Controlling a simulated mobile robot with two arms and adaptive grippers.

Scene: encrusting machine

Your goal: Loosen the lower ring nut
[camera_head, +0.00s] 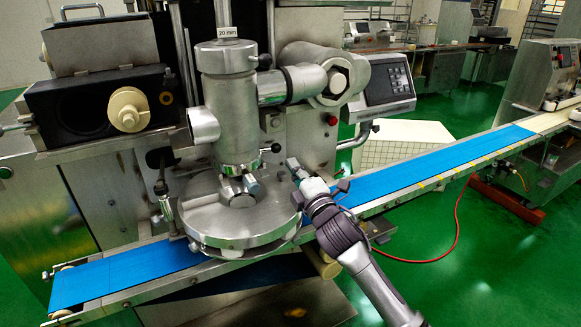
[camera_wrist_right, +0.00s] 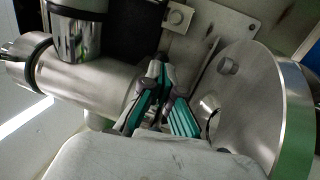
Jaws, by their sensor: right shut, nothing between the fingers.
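The encrusting machine's upright metal cylinder (camera_head: 228,100) stands above a round metal plate (camera_head: 215,222). Ring-like collars (camera_head: 238,165) show at the cylinder's lower end, just above the plate; I cannot tell for sure which one is the lower ring nut. My right gripper (camera_head: 293,165) reaches in from the lower right and is shut and empty, to the right of these collars and apart from them. In the right wrist view its teal-padded fingers (camera_wrist_right: 168,90) lie between a shiny metal cylinder (camera_wrist_right: 85,80) and a big metal disc (camera_wrist_right: 265,105). My left gripper is out of view.
A blue conveyor belt (camera_head: 425,165) runs past the machine on both sides. A small knob (camera_head: 276,147) sticks out near the gripper, and a control panel (camera_head: 385,85) hangs above right. A red hose (camera_head: 440,245) lies on the green floor.

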